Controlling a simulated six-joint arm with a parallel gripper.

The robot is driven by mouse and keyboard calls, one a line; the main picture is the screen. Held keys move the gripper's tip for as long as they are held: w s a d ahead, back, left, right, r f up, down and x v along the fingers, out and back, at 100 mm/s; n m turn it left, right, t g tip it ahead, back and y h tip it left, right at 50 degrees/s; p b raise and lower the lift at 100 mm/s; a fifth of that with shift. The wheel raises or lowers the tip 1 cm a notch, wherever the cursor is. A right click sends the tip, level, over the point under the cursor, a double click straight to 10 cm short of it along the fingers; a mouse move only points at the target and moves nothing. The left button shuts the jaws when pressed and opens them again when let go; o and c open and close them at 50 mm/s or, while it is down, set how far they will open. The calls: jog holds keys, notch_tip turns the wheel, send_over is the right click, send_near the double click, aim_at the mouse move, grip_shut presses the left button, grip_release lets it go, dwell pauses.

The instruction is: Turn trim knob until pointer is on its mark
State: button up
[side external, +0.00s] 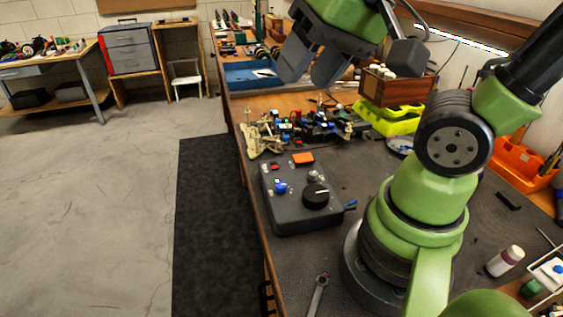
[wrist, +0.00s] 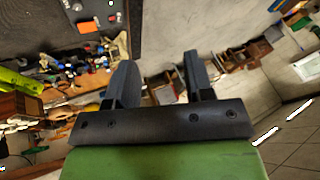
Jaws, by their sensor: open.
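The dark control box (side external: 290,217) lies on the bench mat in front of my arm. Its black round trim knob (side external: 315,196) is at the right of its top face, with a pale line on it. Whether that pointer is on its mark is too small to tell. My gripper (side external: 309,82) is high above the far part of the bench, well away from the knob, open and empty. In the wrist view my gripper's two fingers (wrist: 158,75) stand apart with nothing between them. Part of the control box (wrist: 72,14) shows at the top left there.
The box also carries an orange block (side external: 303,159) and a blue knob (side external: 281,188). A partly built car chassis (side external: 305,128) sits behind it. A blue tray (side external: 250,75), a wooden crate (side external: 392,88) and a wrench (side external: 318,293) are on the bench. The mat right of the box is mostly clear.

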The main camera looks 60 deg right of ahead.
jog(key=w+d+f+m+g+h, duration=0.1)
jog(key=w+d+f+m+g, duration=0.2)
jog(key=w+f, duration=0.25)
jog(key=m+g, duration=0.3)
send_near(281, 184)
jog(key=shift+m, duration=0.3)
jog(key=f, duration=0.9)
jog(key=shift+s+a, duration=0.1)
jog(key=shift+a, duration=0.1)
jog(key=shift+c, duration=0.5)
grip_shut()
